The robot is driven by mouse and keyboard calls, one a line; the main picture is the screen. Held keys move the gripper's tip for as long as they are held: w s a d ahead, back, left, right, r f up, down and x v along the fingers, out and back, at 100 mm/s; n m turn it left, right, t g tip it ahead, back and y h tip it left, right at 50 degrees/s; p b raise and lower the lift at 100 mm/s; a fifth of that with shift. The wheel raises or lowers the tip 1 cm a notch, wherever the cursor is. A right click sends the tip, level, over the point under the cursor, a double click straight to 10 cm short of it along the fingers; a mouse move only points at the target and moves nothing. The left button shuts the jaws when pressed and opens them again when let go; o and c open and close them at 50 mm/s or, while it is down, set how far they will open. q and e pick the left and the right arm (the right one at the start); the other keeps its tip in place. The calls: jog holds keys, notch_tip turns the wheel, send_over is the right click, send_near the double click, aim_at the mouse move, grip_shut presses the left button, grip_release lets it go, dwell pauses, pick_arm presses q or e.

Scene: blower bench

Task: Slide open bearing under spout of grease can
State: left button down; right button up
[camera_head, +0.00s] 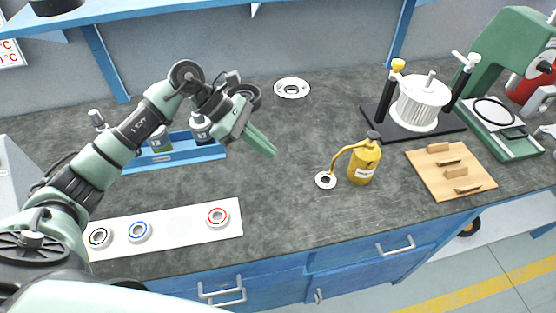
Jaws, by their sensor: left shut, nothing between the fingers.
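The yellow grease can (364,164) stands upright on the dark bench, with its thin spout bending down to the left. The open bearing (325,180), a small pale ring with a dark centre, lies flat on the bench at the spout's tip. The tip appears to be above the ring; whether they touch I cannot tell. My left gripper (272,153) is shut and empty, held over the bench up and to the left of the bearing, apart from both bearing and can. My right gripper is not in view.
A white strip (185,239) with black, blue and red ringed bearings lies front left. A blue tray (175,158) with bottles is behind my left arm. A flanged ring (292,88) lies at the back. A wooden board (430,185), a rotor fixture (420,104) and a green press (499,65) stand right.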

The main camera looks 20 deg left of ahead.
pick_arm(q)
jog(key=shift+a+r, duration=0.3)
jog(key=shift+a, duration=0.1)
